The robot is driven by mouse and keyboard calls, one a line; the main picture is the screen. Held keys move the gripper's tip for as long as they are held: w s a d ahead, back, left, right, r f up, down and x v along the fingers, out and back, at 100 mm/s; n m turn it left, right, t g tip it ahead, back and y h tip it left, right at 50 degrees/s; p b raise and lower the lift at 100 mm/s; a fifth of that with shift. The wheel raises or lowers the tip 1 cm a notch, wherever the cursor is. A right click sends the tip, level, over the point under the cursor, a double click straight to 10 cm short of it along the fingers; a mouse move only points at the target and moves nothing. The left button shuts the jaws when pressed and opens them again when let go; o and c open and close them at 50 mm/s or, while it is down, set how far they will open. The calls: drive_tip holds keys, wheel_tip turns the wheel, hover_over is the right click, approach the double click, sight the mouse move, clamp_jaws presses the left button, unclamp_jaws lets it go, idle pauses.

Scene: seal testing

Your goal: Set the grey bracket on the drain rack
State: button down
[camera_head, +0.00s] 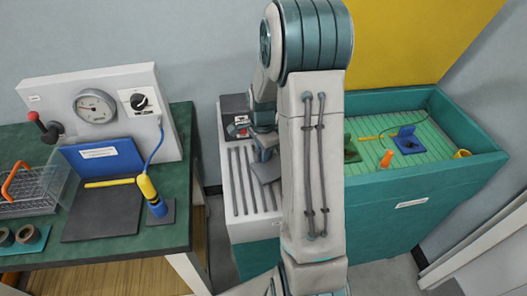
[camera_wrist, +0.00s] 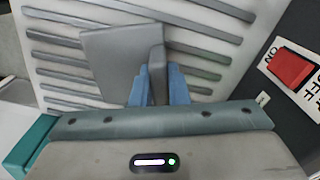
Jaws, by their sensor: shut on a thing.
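The grey bracket (camera_wrist: 115,62) is an L-shaped piece with a flat plate and an upright flange. My gripper (camera_wrist: 158,82) is shut on the flange, with one blue finger on each side. The plate lies over the dark slats of the white drain rack (camera_wrist: 62,94). In the head view the bracket (camera_head: 265,172) hangs under my gripper (camera_head: 262,152), over the back right part of the drain rack (camera_head: 241,226). I cannot tell whether the bracket touches the slats. My arm hides the rack's right side.
A dark box with a red switch (camera_wrist: 292,68) stands close beside the rack. The teal basin (camera_head: 452,178) at right holds several small parts. The green bench (camera_head: 183,225) at left carries a gauge panel (camera_head: 62,92), a wire basket (camera_head: 33,195) and a yellow probe (camera_head: 147,186).

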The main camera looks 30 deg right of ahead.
drive_tip(key=shift+f+b, duration=0.3)
drive_tip(key=shift+f, duration=0.1)
drive_tip(key=c, duration=1.3)
unclamp_jaws()
drive_tip(key=shift+r+p, duration=2.05)
drive_tip(key=shift+r, duration=1)
